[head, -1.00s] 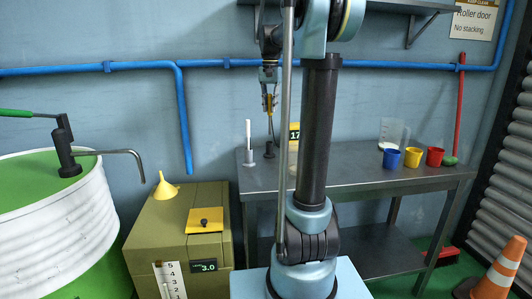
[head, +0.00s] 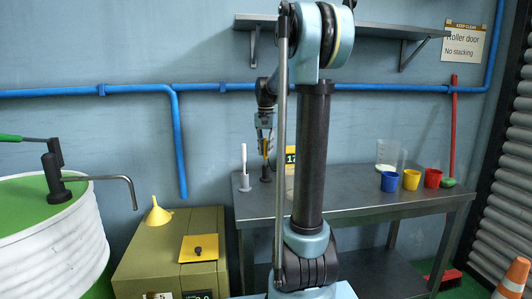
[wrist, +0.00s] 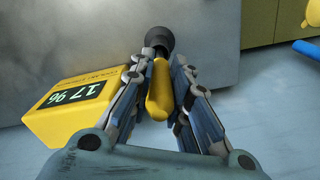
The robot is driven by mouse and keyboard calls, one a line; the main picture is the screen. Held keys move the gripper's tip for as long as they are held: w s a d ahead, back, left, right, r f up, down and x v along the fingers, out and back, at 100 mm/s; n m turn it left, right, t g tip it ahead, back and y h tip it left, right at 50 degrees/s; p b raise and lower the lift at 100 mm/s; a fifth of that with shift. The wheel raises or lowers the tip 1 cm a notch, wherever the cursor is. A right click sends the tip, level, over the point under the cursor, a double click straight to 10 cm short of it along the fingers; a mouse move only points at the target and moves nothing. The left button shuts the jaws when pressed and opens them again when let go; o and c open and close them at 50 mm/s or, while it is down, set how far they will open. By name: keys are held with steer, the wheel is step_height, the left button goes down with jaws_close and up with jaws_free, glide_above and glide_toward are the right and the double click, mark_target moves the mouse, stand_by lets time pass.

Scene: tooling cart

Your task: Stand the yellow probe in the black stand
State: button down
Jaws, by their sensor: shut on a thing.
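The yellow probe (wrist: 158,88) is gripped by its handle between my two fingers. My gripper (head: 264,148) is just above the black stand (head: 266,177) on the metal bench, with the probe pointing down. In the wrist view the black stand (wrist: 159,39) lies straight beyond the probe's handle. The probe's lower end is hidden there, so I cannot tell whether it is inside the stand. My gripper (wrist: 160,115) is shut on the probe.
A white-handled tool (head: 244,158) stands in a grey holder left of the black stand. A yellow meter (head: 291,158) sits to the right, partly hidden by my arm. Blue (head: 389,182), yellow (head: 411,180) and red (head: 432,178) cups stand farther right. The bench middle is clear.

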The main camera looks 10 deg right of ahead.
steer(key=shift+f, duration=0.35)
steer(key=c, duration=1.5)
jaws_free()
steer(key=shift+f, duration=0.1)
step_height(320, 180, up, 12)
steer(key=shift+r, duration=0.15)
